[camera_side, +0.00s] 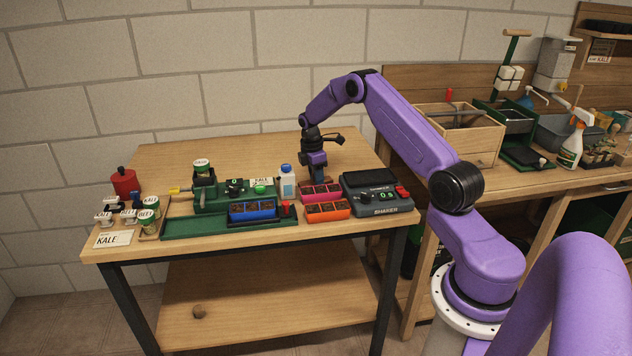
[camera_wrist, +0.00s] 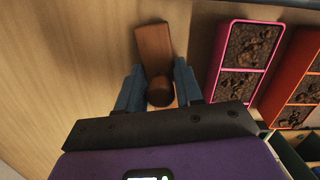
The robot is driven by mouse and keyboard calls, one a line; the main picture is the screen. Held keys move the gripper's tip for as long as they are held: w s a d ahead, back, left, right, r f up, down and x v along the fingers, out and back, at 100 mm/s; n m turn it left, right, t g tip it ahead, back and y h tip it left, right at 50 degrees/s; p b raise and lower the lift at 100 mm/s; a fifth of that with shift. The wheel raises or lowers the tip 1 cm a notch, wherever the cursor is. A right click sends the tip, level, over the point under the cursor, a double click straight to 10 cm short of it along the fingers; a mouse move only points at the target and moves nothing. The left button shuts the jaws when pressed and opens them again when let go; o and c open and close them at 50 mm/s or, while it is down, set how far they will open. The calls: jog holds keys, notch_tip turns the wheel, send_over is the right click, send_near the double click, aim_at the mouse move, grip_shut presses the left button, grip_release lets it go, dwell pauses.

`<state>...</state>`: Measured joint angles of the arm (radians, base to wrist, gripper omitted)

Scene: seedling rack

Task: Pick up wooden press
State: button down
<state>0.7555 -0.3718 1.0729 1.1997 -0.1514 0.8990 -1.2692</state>
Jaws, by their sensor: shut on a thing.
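The wooden press (camera_wrist: 153,47) shows in the wrist view as a brown block with a round knob (camera_wrist: 160,93) nearer me. My gripper (camera_wrist: 158,82) has one blue finger on each side of the knob and is shut on the press. In the side view my gripper (camera_side: 314,181) points down at the back of the table, behind the pink seedling tray. The press is too small and hidden there to make out clearly. I cannot tell whether it touches the table.
The pink tray (camera_side: 321,199) of soil cells is close to the right of the press in the wrist view, with the orange tray (camera_side: 326,217) beyond it. A dark shaker (camera_side: 377,195) and a white bottle (camera_side: 287,186) stand nearby. The table behind (camera_side: 230,155) is clear.

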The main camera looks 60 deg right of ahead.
jog(key=shift+r, duration=0.15)
jog(key=shift+r, duration=0.65)
jog(key=s+a+r, duration=0.6)
jog(key=s+r, duration=0.5)
jog(key=s, duration=0.1)
jog(key=shift+s+a+r, duration=0.15)
jog(key=shift+a+r, duration=0.05)
jog(key=shift+a, duration=0.2)
jog(key=c, duration=1.4)
grip_release()
jog(key=shift+c, duration=1.4)
